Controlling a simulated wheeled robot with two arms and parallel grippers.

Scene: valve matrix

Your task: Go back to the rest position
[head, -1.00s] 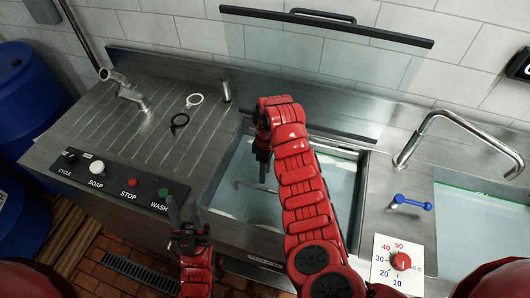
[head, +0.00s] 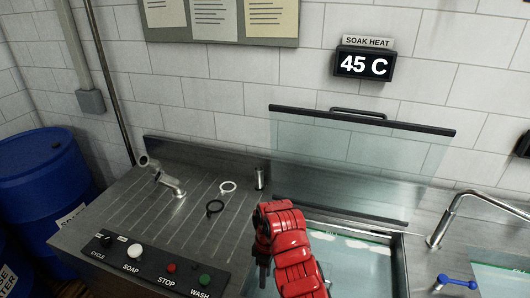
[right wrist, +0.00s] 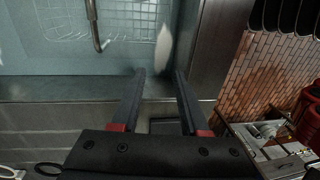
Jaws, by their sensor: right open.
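My right arm, red and segmented, reaches up from the bottom of the head view. Its dark gripper (head: 263,278) points down at the left edge of the middle basin and is partly cut off by the frame. In the right wrist view the two dark fingers of my right gripper (right wrist: 158,74) stand apart with nothing between them. Below them shows a water-filled basin (right wrist: 60,55) with a wire basket (right wrist: 120,22) in it. My left gripper is not in view.
A raised glass lid (head: 350,150) stands behind the basin. The steel counter (head: 120,210) carries a tap (head: 170,185), a white ring (head: 228,186), a black ring (head: 215,208) and a button panel (head: 150,268). A display (head: 364,65) reads 45 C. Blue drums (head: 45,170) stand left.

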